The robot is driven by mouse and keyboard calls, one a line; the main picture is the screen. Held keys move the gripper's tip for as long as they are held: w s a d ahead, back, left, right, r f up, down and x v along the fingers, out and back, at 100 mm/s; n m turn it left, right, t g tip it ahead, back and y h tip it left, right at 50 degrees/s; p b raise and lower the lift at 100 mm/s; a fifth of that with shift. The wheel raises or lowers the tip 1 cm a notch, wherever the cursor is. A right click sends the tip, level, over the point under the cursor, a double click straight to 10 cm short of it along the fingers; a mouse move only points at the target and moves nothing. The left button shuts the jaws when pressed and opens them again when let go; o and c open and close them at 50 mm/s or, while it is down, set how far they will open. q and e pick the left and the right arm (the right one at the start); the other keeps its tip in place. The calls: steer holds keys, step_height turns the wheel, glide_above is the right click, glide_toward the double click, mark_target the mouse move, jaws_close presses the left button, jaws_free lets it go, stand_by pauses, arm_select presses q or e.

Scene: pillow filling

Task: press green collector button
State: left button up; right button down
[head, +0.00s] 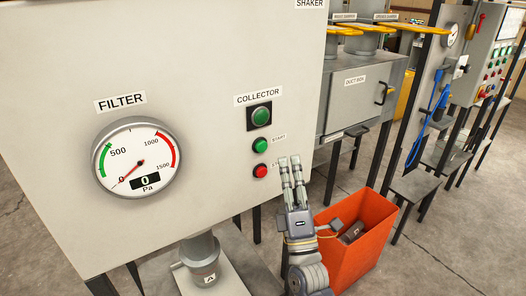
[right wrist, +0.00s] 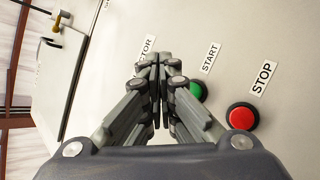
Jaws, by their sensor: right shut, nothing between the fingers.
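The green START button (head: 260,146) is on the white panel under the COLLECTOR label (head: 258,97). In the right wrist view this green button (right wrist: 197,91) is partly covered by my fingers. A larger green round fixture (head: 262,117) in a black square frame is above it; my fingers hide it in the wrist view. The red STOP button (head: 260,171) is below START and also shows in the wrist view (right wrist: 242,117). My right gripper (head: 289,160) is shut and empty, right of the buttons in the head view. I cannot tell whether its tips touch the panel.
A FILTER gauge (head: 137,159) is on the panel's left, its display reading 0 Pa. An orange bin (head: 366,235) stands on the floor behind my right arm. A grey duct box (head: 352,97) and another control panel (head: 491,60) stand farther right.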

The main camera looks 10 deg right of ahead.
mark_target(261, 146)
steer(key=shift+w+a+b, duration=0.2)
steer(key=shift+w+a, duration=0.1)
steer(key=shift+w, duration=0.5)
steer(key=shift+w+a+b, duration=0.2)
steer(key=shift+w+a, duration=0.1)
steer(key=shift+w, duration=0.55)
steer(key=shift+w+a+b, duration=0.2)
steer(key=shift+w+a, duration=0.1)
steer(key=shift+w, duration=0.5)
steer(key=shift+w, duration=0.1)
steer(key=shift+w+a, duration=0.15)
steer(key=shift+w, duration=0.15)
steer(key=shift+w+a, duration=0.15)
steer(key=shift+w, duration=0.35)
steer(key=shift+s, duration=0.2)
stand_by(0.4)
steer(key=shift+s+d+p, duration=0.25)
steer(key=shift+s+p, duration=0.15)
steer(key=shift+s, duration=0.3)
